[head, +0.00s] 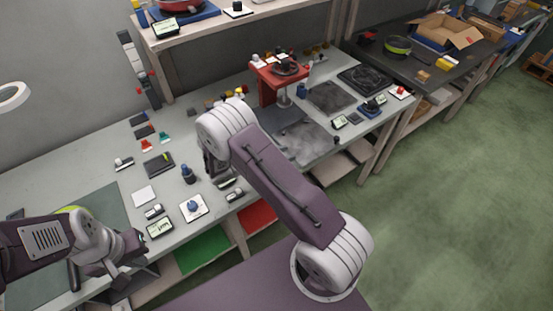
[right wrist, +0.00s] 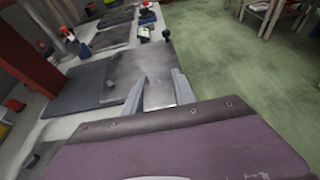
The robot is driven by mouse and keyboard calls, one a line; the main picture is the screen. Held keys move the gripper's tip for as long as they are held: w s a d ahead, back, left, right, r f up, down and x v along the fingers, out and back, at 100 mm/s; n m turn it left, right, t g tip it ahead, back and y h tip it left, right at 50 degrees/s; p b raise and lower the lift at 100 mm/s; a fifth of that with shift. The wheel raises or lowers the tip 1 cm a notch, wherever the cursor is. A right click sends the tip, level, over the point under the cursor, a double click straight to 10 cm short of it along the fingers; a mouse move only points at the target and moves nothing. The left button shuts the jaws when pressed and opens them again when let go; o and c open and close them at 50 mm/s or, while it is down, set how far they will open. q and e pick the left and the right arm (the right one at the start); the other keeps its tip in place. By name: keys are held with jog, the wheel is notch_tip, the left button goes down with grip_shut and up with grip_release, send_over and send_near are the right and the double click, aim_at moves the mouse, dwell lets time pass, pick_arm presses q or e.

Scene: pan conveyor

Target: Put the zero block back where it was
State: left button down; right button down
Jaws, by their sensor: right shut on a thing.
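In the right wrist view my right gripper (right wrist: 160,88) is shut on a small pale grey block (right wrist: 159,96), which I take to be the zero block. Its far side and underside are hidden. Beyond the fingers lies a grey mottled plate (right wrist: 125,68) on the bench. In the head view my right arm covers the gripper and the block. My left gripper (head: 138,273) is at the front left edge of the bench, and its fingers are too unclear to read. No empty spot is marked clearly as the block's former place.
A red stand (head: 268,86) rises at the back of the bench. A white square pad (head: 144,194), a dark tray (head: 158,163) and several small displays lie left of my right arm. The grey plate (head: 312,142) lies right of it. Green floor (head: 450,180) is clear at the right.

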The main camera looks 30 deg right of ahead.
jog(key=w, duration=0.1)
jog(key=w+f, duration=0.2)
jog(key=shift+w+a, duration=0.3)
jog(key=shift+a, duration=0.05)
jog(key=shift+f, duration=0.35)
notch_tip(320, 180, down, 3)
jog(key=shift+f, duration=0.2)
jog(key=shift+f, duration=0.2)
jog(key=c, duration=1)
grip_release()
